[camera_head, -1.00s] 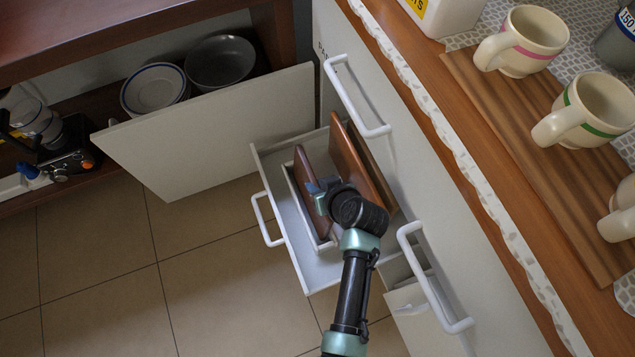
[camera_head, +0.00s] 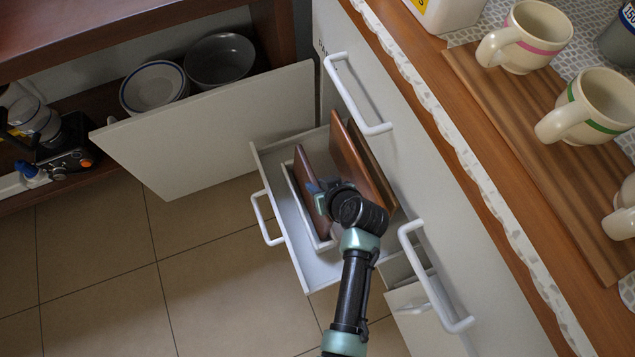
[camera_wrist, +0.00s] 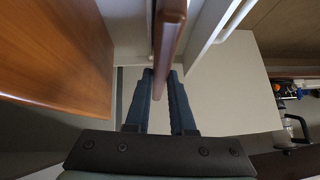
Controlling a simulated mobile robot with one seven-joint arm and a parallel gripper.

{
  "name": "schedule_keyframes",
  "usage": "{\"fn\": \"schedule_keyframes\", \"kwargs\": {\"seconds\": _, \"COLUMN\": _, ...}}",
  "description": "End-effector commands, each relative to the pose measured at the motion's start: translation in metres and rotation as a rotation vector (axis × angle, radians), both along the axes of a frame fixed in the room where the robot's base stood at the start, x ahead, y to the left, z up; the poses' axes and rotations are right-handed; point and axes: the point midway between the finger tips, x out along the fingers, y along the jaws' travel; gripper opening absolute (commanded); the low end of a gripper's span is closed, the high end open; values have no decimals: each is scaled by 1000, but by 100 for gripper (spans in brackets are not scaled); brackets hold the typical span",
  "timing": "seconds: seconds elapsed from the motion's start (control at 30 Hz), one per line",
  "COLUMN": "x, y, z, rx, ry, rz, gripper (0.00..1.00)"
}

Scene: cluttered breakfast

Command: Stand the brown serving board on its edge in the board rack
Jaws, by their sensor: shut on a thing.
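My gripper (camera_head: 321,193) is shut on a thin reddish-brown board (camera_head: 306,180), inside the open drawer. In the wrist view the fingers (camera_wrist: 160,95) lie on either side of the board's edge (camera_wrist: 168,45). The board stands on edge, slightly tilted, by a white rack-like frame (camera_head: 298,200) at the drawer's left side. My gripper hides part of it, and I cannot see whether its lower edge is seated. A larger orange-brown board (camera_head: 352,160) stands to the right, also in the wrist view (camera_wrist: 60,55). A darker board (camera_head: 377,165) is behind it.
The white drawer (camera_head: 262,165) is pulled out below the counter (camera_head: 480,150). A white door panel (camera_head: 210,130) stands open to its left, before a shelf with bowls (camera_head: 152,88). Another drawer (camera_head: 415,300) is partly open at lower right. Mugs (camera_head: 525,38) stand on the counter. Tiled floor (camera_head: 100,260) is clear.

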Motion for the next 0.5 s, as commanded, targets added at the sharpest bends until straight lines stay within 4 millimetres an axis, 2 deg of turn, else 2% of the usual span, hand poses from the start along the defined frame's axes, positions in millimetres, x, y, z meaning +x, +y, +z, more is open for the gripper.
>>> {"fn": "schedule_keyframes", "kwargs": {"seconds": 0.5, "x": 1, "y": 0, "z": -7, "rx": 0, "ry": -3, "rz": 0, "gripper": 0}}
